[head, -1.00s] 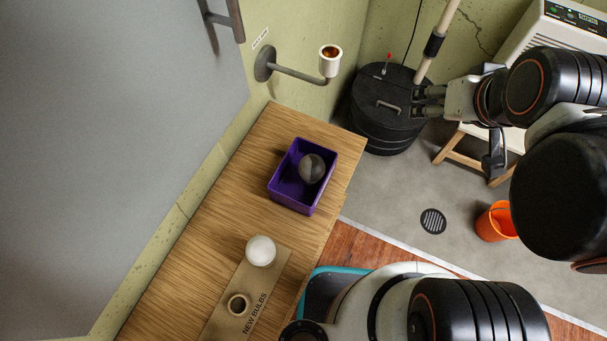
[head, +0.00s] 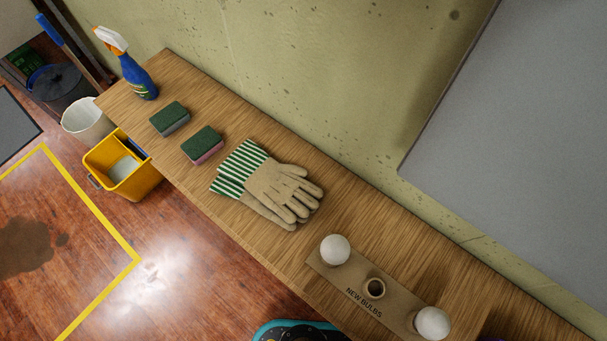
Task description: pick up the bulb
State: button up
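A tan holder (head: 345,285) marked "NEW BULBS" lies on the wooden bench top, near the lower right of the head view. One round white bulb (head: 335,249) stands at its left end and another white bulb (head: 433,323) at its right end. The socket (head: 375,288) between them is empty. My gripper is outside the head view now, so its state and its place relative to the bulbs do not show.
The bench (head: 340,210) also bears work gloves (head: 280,190), two sponges (head: 203,145) (head: 169,118) and a blue spray bottle (head: 137,78). A yellow bucket (head: 125,185) and a white bucket (head: 88,120) stand on the floor at left. A grey panel (head: 530,140) is at right.

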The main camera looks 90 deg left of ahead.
aim_at(335, 249)
jog(key=u, duration=2.85)
jog(key=k+l+u, duration=0.1)
jog(key=k, duration=0.25)
jog(key=k+l+u, duration=0.1)
jog(key=k, duration=0.25)
